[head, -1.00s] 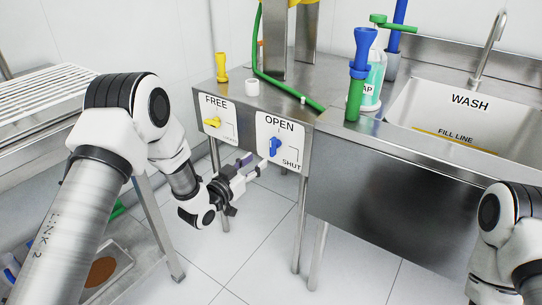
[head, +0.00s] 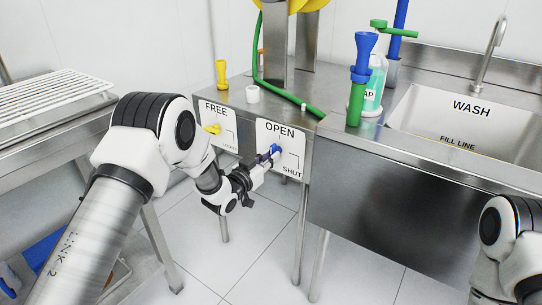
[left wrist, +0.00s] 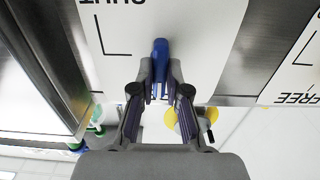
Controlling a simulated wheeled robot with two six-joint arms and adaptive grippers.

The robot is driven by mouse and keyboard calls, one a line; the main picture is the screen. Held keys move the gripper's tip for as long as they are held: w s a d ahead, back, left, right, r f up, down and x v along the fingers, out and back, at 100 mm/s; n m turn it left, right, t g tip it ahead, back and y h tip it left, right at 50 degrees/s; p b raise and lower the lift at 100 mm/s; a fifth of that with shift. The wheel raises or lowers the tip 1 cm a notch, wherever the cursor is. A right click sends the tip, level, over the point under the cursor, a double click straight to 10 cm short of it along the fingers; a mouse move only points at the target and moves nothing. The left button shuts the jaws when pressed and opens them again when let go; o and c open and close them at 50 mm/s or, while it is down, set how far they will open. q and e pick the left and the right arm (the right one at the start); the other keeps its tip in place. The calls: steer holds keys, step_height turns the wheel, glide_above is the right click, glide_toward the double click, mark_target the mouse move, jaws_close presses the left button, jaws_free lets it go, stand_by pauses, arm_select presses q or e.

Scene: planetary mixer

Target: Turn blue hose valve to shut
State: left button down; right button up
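The blue hose valve (head: 276,149) is on a white plate (head: 291,134) marked OPEN at the top and SHUT at the lower right. My left gripper (head: 270,155) is at the valve, its fingers closed in around the handle. In the left wrist view the blue handle (left wrist: 160,52) stands between the two fingertips (left wrist: 160,72), one close on each side, and they appear to pinch it. The handle looks upright, in line with the gripper, and is partly hidden by the fingers. My right gripper is out of view; only its arm shows at the lower right.
A yellow valve (head: 212,129) on a plate marked FREE is just left of the blue one. A green hose (head: 262,70) runs over the steel counter above. A sink (head: 440,115) marked WASH is at the right. The floor below is clear.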

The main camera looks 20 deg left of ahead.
arm_select(q)
steer(key=m+b, duration=0.1)
steer(key=m, duration=0.3)
steer(key=shift+m, duration=0.3)
steer(key=m+b, duration=0.1)
steer(key=m, duration=0.3)
steer(key=shift+m+b, duration=0.3)
